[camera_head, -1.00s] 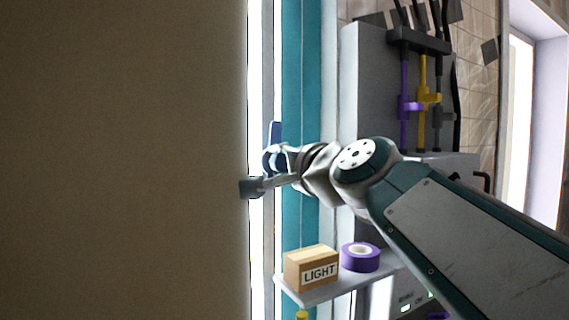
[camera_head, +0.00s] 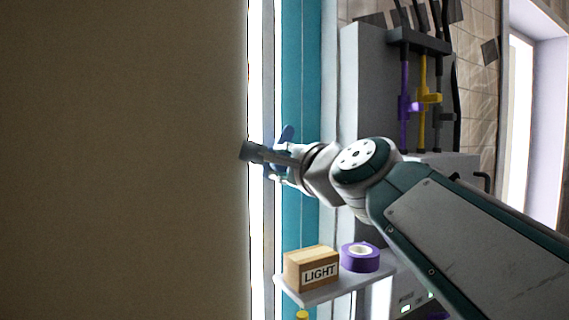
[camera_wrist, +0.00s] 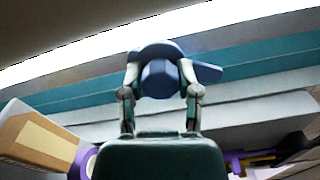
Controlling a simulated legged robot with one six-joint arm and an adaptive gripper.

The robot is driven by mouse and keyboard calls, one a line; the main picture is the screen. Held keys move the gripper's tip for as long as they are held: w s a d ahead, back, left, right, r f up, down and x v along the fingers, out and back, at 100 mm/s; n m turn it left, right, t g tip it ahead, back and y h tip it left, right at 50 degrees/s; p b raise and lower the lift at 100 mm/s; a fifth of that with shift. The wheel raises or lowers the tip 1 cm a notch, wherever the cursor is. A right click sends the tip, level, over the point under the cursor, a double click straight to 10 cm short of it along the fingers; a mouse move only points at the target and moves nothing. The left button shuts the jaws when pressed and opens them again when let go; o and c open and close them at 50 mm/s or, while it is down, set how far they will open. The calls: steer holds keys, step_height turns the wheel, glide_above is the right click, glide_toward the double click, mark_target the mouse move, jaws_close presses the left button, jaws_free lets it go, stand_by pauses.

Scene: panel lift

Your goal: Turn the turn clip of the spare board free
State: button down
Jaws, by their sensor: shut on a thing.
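The blue turn clip (camera_wrist: 160,78) is between the two fingers of my gripper (camera_wrist: 160,92) in the wrist view. Its lever sticks out to the right there. In the head view the lever (camera_head: 287,133) points up and leans slightly right, above my gripper (camera_head: 277,160). The gripper is shut on the clip, and my wrist partly hides the clip. Behind it runs an upright teal strip (camera_head: 299,225) beside white strips. I cannot tell for sure which surface is the spare board.
A large brown panel (camera_head: 120,160) fills the left of the head view. Below my arm, a shelf (camera_head: 318,293) holds a box marked LIGHT (camera_head: 311,267) and a purple tape roll (camera_head: 360,257).

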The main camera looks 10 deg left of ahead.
steer(key=shift+w+a+f, duration=0.1)
steer(key=shift+f, duration=0.25)
steer(key=shift+c, duration=1.5)
jaws_free()
steer(key=shift+r, duration=0.1)
steer(key=shift+r, duration=0.1)
steer(key=shift+s+d, duration=0.35)
steer(key=shift+s, duration=0.05)
steer(key=v, duration=1.1)
